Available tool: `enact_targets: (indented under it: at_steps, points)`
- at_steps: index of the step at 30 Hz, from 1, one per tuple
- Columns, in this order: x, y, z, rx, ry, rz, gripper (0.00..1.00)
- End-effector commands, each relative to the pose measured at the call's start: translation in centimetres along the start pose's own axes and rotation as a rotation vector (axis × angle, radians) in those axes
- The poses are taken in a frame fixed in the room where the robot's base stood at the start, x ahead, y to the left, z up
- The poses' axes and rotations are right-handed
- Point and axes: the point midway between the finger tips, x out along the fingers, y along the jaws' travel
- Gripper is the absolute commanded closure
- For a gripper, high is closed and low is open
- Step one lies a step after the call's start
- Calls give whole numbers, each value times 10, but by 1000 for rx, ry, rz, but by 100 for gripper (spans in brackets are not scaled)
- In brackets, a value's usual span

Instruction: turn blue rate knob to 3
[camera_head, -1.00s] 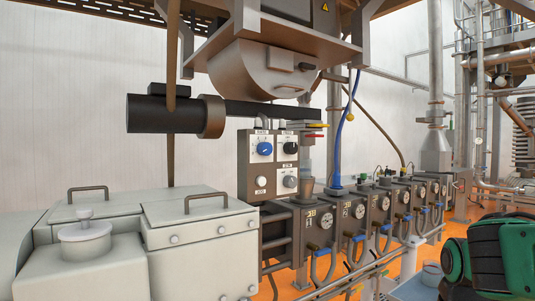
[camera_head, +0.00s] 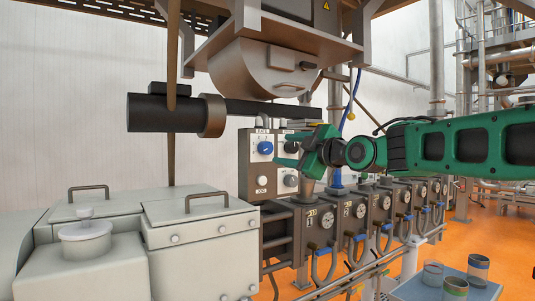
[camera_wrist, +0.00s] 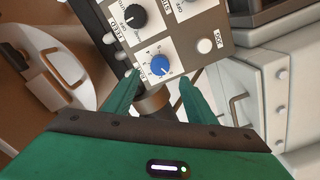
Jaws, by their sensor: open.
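The blue rate knob (camera_head: 265,147) is at the upper left of the control box (camera_head: 257,166) in the head view. In the wrist view the blue knob (camera_wrist: 159,67) sits on a white dial plate with printed marks, between and beyond my two fingers. My green gripper (camera_head: 284,151) is open just right of the knob in the head view. In the wrist view its fingertips (camera_wrist: 160,76) stand apart on either side of the knob. No contact with the knob shows. The knob's exact setting is too small to read.
A black knob (camera_wrist: 130,19) and a white button (camera_wrist: 205,46) are on the same panel. Pale covered housings (camera_head: 200,220) stand at the left. A row of gauge units (camera_head: 355,215) runs to the right. A blue tray with cups (camera_head: 450,285) is at lower right.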

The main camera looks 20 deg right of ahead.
Motion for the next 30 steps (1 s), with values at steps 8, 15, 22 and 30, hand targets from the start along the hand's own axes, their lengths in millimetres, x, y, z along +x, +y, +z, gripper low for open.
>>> enact_targets:
  at_steps: [8, 15, 22, 30]
  points:
    - [50, -1, 2, 2, -3, -2, 49]
    - [81, -1, 2, 2, -4, -1, 49]
    - [91, 0, 2, 3, -4, 0, 49]
    - [91, 0, 2, 3, -4, 0, 59]
